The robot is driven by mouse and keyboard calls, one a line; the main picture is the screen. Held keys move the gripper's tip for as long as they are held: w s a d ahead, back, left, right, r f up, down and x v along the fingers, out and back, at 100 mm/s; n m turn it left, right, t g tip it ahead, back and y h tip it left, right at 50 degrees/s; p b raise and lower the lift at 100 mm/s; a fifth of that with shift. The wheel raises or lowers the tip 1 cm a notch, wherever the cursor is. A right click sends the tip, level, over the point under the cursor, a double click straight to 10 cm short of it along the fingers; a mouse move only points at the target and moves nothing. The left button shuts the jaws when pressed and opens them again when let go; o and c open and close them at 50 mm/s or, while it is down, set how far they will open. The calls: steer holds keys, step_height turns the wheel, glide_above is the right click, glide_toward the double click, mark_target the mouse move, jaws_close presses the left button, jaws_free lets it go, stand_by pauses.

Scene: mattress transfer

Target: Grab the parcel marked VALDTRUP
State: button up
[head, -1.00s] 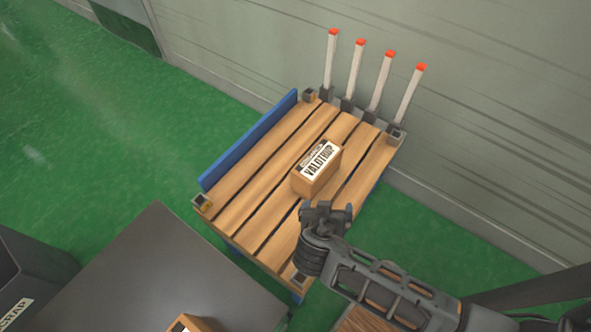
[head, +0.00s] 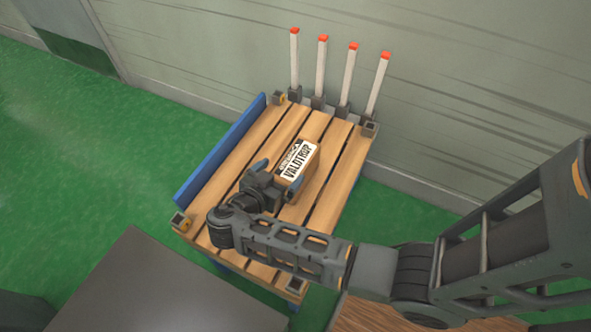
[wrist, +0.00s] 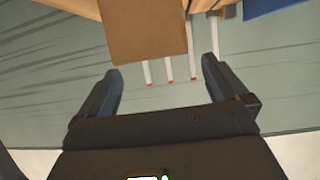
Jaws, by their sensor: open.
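The parcel marked VALDTRUP (head: 294,170) is a brown box with a black and white label on top. It sits on the slatted wooden pallet cart (head: 234,165) in the head view. My gripper (head: 278,176) is at the parcel's near left side, with its two open fingers pointing toward it. In the wrist view the parcel (wrist: 143,30) shows as a plain brown face at the top, ahead of the open fingers (wrist: 163,85). Whether the fingers overlap the parcel's sides is hard to tell.
Several white posts with red tips (head: 321,72) stand along the cart's far edge, near the grey wall (head: 450,90). A blue side board (head: 220,150) runs along the left edge. A dark grey table top (head: 140,285) is at the lower left. Green floor lies open at left.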

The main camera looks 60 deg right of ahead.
mark_target(293, 163)
steer(key=x, duration=0.4)
steer(key=p+x, duration=0.1)
steer(key=x, duration=0.1)
steer(key=shift+s, duration=0.3)
steer(key=c, duration=1.8)
